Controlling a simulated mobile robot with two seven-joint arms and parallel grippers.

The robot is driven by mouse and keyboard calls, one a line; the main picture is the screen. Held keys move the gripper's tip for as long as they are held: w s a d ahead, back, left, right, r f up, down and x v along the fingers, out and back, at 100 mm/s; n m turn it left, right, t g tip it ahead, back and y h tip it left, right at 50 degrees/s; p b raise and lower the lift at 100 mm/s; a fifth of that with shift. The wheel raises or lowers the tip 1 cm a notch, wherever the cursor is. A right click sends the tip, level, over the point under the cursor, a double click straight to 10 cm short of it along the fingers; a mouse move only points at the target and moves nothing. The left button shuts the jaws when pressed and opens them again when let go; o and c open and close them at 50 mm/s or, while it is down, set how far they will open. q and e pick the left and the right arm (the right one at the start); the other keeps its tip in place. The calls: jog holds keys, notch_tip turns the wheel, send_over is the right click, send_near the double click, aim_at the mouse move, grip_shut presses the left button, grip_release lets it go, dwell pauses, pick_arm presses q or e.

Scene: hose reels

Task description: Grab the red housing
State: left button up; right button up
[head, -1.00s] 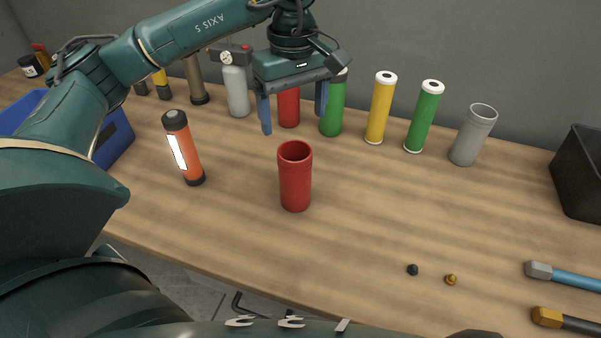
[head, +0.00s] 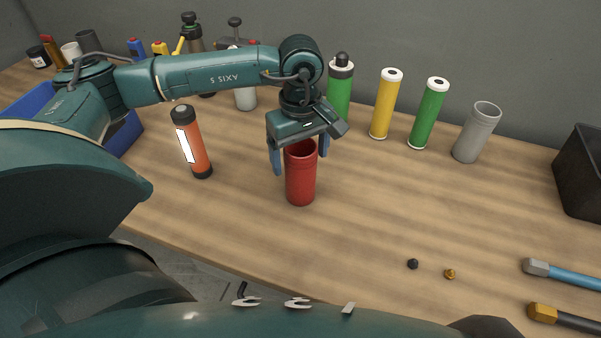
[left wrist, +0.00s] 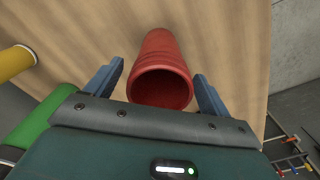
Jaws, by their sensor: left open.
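The red housing (head: 301,182) is an open-topped red cylinder standing upright on the wooden table, in the middle of the head view. My left gripper (head: 300,163) is open over it, with one blue finger on each side of its upper part. In the left wrist view the red housing (left wrist: 163,75) shows its dark open mouth between the two fingers of my left gripper (left wrist: 158,85). Gaps show between the fingers and the housing there. The gripper body hides part of the housing's rim in the head view. My right gripper is not in view.
An orange cylinder (head: 193,145) with a white label stands to the left. Behind are green (head: 428,115) and yellow (head: 385,105) cartridges and a grey cup (head: 476,133). A black bin (head: 580,175) is at right. Small fittings (head: 413,264) lie front right. Table right of the housing is clear.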

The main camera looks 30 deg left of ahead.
pick_arm(q)
jog(key=shift+c, duration=0.4)
jog(key=shift+r, duration=0.1)
jog(key=c, duration=1.4)
